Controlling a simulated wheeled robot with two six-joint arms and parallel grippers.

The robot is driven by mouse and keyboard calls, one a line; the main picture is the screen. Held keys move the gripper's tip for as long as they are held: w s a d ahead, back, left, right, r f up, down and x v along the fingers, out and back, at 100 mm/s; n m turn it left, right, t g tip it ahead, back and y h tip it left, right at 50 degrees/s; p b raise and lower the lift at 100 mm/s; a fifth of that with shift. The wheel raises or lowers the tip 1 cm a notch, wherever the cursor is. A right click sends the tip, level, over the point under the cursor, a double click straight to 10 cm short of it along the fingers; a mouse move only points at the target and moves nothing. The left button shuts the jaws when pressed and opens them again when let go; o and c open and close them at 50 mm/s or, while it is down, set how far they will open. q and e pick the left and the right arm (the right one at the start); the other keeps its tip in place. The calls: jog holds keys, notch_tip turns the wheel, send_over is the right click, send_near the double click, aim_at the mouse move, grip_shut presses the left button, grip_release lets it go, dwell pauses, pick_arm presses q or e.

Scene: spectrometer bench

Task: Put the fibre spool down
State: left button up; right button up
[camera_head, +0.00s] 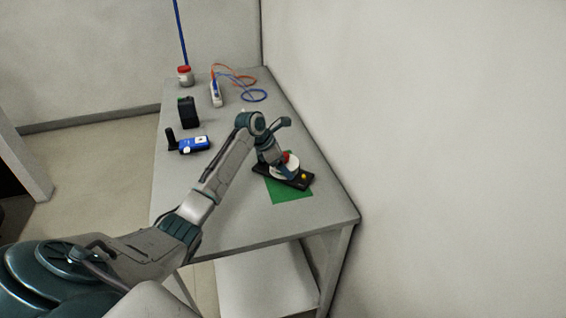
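What looks like the fibre spool, a white disc (287,172) with a red part on top, is at a flat black holder or tray (300,183) that bears a small yellow dot. The black piece lies over a green mat (290,194) near the table's right edge. My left gripper (279,162) is at the spool from above and hides part of it. The fingers are too small and covered to show whether they grip it. I cannot tell whether the spool rests on the black piece or is just above it. My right gripper is not in view.
On the grey table (230,228) stand a blue device (193,145), a black box (188,113), a white power strip (216,94) with orange and blue cables, and a red-lidded jar (185,77). A wall runs along the right side. The front of the table is clear.

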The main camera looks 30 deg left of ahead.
pick_arm(q)
jog(key=o, duration=0.3)
jog(key=b+v, duration=0.2)
jog(key=v, duration=1)
jog(key=shift+r, duration=0.15)
